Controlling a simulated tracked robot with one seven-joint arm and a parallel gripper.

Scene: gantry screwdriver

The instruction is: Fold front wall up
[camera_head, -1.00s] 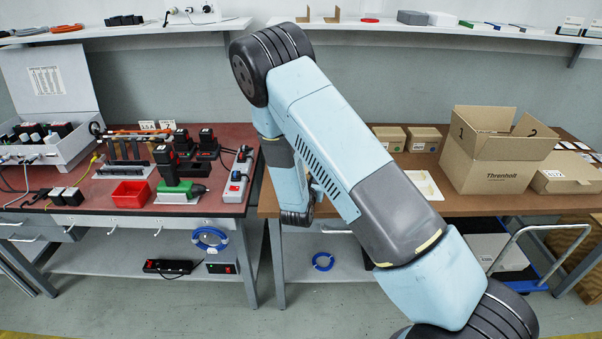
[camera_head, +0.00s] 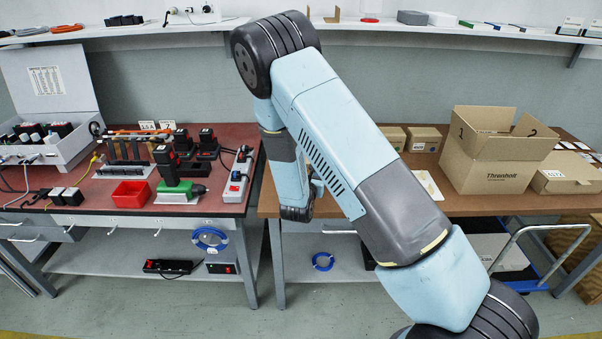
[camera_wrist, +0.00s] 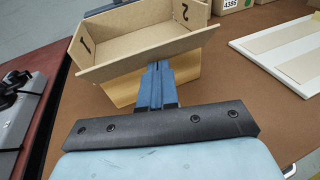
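In the wrist view a small open tan box (camera_wrist: 125,25) stands on the brown table, with a "1" on its left wall and a "2" on its right wall. Its front wall (camera_wrist: 140,58) is a long panel facing me, tilted outward at its upper edge. My gripper (camera_wrist: 160,68) has its two blue-grey fingers close together, with the tips at the lower edge of this panel. They seem to touch it, but the exact contact is hidden. Nothing shows between the fingers. In the head view my arm hides the small box and the fingertips.
A white tray (camera_wrist: 285,52) lies to the right of the box in the wrist view. A large open carton (camera_head: 490,175) and small closed boxes (camera_head: 423,138) stand on the right table (camera_head: 400,205). The left table (camera_head: 100,195) holds power tools and a red bin (camera_head: 131,194).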

